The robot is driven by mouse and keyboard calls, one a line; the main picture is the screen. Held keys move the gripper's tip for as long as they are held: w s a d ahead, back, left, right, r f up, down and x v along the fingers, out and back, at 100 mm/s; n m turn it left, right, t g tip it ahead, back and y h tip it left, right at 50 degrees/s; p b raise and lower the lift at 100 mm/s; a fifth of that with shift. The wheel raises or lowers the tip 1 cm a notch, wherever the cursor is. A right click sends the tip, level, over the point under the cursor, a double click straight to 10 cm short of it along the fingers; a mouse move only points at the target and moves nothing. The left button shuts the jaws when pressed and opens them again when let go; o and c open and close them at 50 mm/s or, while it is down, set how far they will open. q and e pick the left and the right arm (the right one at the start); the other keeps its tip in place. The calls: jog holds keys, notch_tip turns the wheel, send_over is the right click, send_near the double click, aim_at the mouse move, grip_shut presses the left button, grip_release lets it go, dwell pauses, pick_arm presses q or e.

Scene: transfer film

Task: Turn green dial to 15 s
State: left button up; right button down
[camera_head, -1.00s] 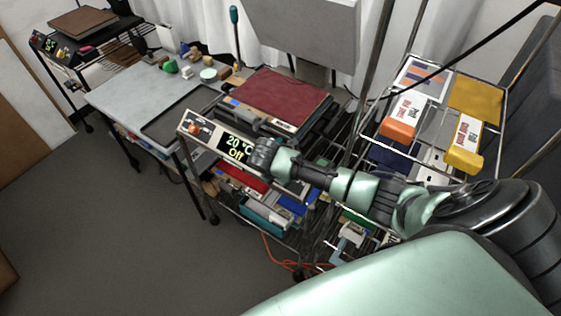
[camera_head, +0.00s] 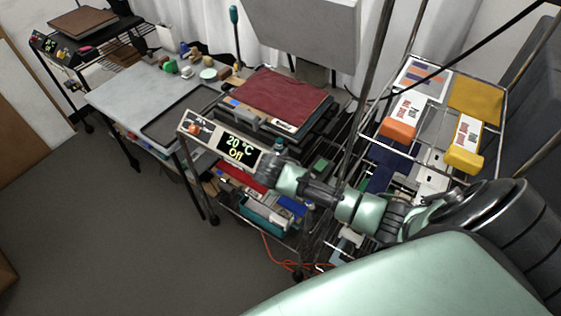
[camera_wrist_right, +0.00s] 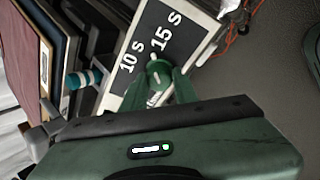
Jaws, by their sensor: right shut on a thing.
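The green dial (camera_wrist_right: 158,70) sits on the dark front panel (camera_wrist_right: 132,80) of the press in the right wrist view. White labels "10 s" and "15 s" are printed beside it, with 15 s nearer the picture's right. A pale mark shows on the dial, but I cannot tell exactly which label it points to. My right gripper (camera_wrist_right: 160,84) is shut on the dial, its green fingers on either side. In the head view my right gripper (camera_head: 268,168) is at the right end of the press's panel, hiding the dial. My left gripper is out of view.
The press display (camera_head: 238,148) reads 20 °C and Off. A dark red pad (camera_head: 275,92) lies on the press. A wire rack (camera_head: 505,98) stands at right.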

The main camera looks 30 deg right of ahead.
jog(key=shift+m, duration=0.6)
jog(key=shift+w, duration=0.1)
jog(key=c, duration=1.1)
grip_release()
jog(key=b+v, duration=0.1)
jog(key=v, duration=0.6)
jog(key=shift+s+r, duration=0.3)
jog(key=shift+a, duration=0.1)
jog(key=shift+a, duration=0.1)
